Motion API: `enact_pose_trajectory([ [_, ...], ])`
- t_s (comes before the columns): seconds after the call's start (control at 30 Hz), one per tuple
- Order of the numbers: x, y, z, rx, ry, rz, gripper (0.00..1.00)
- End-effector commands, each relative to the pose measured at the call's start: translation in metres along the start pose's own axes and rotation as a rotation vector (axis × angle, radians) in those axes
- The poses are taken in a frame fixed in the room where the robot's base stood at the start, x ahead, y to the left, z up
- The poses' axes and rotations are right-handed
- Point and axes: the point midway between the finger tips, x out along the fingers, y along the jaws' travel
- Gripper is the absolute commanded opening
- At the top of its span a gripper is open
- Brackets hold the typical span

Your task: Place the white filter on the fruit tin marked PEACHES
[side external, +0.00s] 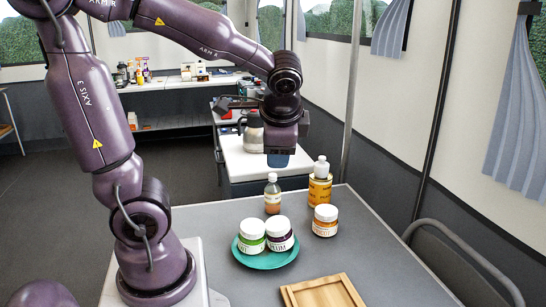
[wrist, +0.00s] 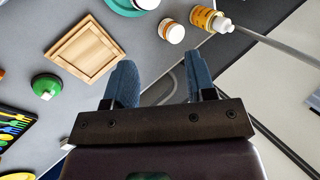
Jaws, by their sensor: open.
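A yellow-orange tin (side external: 320,190) stands at the far right of the table; its print is too small to read. A small white capped piece (side external: 321,167) stands upright on top of it, and I take it for the white filter. In the wrist view the tin (wrist: 203,17) is at the top edge, with the white piece (wrist: 223,25) at its end. My gripper (side external: 279,160) hangs above the table's far side, left of the tin and higher, touching nothing. In the wrist view my gripper (wrist: 162,76) has its blue fingers apart with nothing between them.
A teal plate (side external: 268,263) holds two white-lidded jars. An orange-labelled jar (side external: 325,221) and a clear bottle (side external: 272,195) stand near the tin. A wooden tray (side external: 322,294) lies in front. A green-topped item (wrist: 46,86) sits beyond it. A chair (side external: 470,262) flanks the table.

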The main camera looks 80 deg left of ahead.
Motion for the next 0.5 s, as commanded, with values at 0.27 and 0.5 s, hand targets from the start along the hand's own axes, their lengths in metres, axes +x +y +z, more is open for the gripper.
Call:
enact_pose_trajectory([
  [0.27,-0.065,0.069,0.011,-0.31,0.373,0.36,0.51],
  [0.5,-0.081,0.084,0.012,-0.374,0.451,0.459,0.51],
])
